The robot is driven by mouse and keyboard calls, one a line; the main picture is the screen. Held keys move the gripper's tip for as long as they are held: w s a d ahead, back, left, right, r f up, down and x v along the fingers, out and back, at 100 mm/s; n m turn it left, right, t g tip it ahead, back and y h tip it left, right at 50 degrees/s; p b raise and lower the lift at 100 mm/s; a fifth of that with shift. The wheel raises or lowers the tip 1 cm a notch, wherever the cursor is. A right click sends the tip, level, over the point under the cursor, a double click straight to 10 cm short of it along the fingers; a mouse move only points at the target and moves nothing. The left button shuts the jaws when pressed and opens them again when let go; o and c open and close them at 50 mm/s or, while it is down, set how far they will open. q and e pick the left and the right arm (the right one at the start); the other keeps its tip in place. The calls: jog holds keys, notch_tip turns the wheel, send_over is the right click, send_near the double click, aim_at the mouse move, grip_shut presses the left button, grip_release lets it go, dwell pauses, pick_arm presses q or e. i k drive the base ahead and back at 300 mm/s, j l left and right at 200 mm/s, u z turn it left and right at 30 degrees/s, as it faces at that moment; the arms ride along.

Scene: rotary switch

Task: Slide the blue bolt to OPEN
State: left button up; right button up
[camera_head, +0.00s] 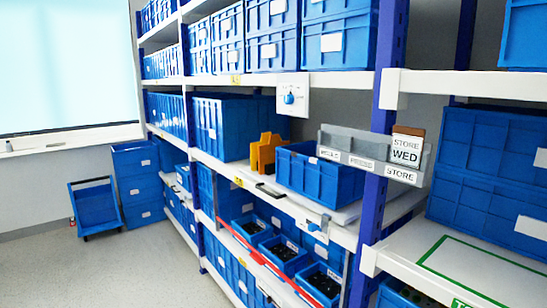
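I cannot clearly make out a bolt or an OPEN mark. A small pale fitting with blue on it (316,225) sits at the front edge of the middle shelf; it is too small to tell whether it is the bolt or how it is set. A white plate with a blue rotary knob (290,97) hangs under the upper shelf edge. A red bar (255,252) runs slantwise across the front of the lower bins. Neither of my grippers is in view.
Blue shelf posts (383,110) and white shelves (460,82) hold many blue bins. A blue cart (95,207) stands far left. The floor (110,265) at left is clear.

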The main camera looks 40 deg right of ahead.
aim_at(312, 227)
jog(key=z, duration=1.4)
